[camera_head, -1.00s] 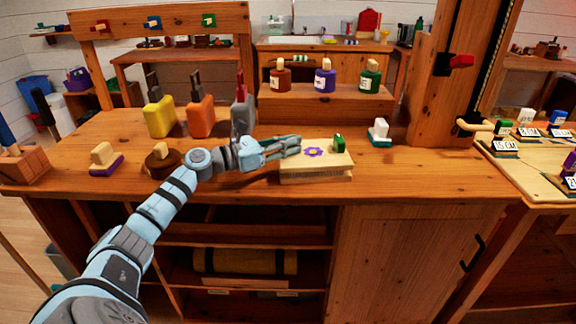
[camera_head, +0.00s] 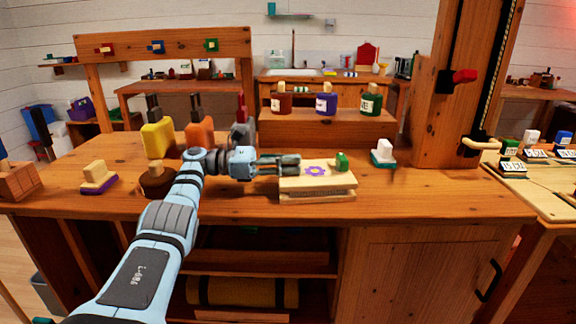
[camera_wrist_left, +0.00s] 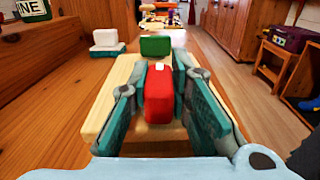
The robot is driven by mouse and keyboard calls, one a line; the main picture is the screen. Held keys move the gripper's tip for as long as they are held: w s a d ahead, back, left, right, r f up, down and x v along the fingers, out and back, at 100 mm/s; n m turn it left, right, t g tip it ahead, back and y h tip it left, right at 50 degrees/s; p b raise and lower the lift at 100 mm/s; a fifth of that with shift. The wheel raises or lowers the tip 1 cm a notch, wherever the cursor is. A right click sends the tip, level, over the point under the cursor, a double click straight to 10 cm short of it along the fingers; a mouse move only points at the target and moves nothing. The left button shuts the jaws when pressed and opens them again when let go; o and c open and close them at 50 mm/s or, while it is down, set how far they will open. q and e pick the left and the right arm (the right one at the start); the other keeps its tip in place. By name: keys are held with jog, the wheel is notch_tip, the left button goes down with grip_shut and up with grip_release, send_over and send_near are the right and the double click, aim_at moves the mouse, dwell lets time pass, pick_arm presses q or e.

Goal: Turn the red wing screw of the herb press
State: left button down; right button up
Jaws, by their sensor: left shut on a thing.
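The herb press (camera_head: 318,184) is a pale wooden block with a purple flower on top, standing at the bench's front edge. A green wing screw (camera_head: 342,161) stands at its right end. My left gripper (camera_head: 294,163) reaches over the press's left end from the left. In the left wrist view the red wing screw (camera_wrist_left: 158,95) stands between its teal fingers, which are shut on it. The green screw (camera_wrist_left: 155,46) shows beyond it there. In the head view the red screw is hidden by the gripper. My right gripper is not in view.
A white block on a teal base (camera_head: 384,151) stands right of the press. Brown, purple and green jars (camera_head: 326,98) stand on the raised shelf behind. Yellow, orange and grey holders (camera_head: 158,138) and a brown round block (camera_head: 157,183) are near my left arm.

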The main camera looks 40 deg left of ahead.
pick_arm(q)
jog(key=shift+f, duration=0.1)
jog(key=c, duration=1.5)
grip_release()
jog(key=shift+d, duration=0.1)
notch_tip(320, 180, up, 10)
jog(key=shift+r, duration=0.1)
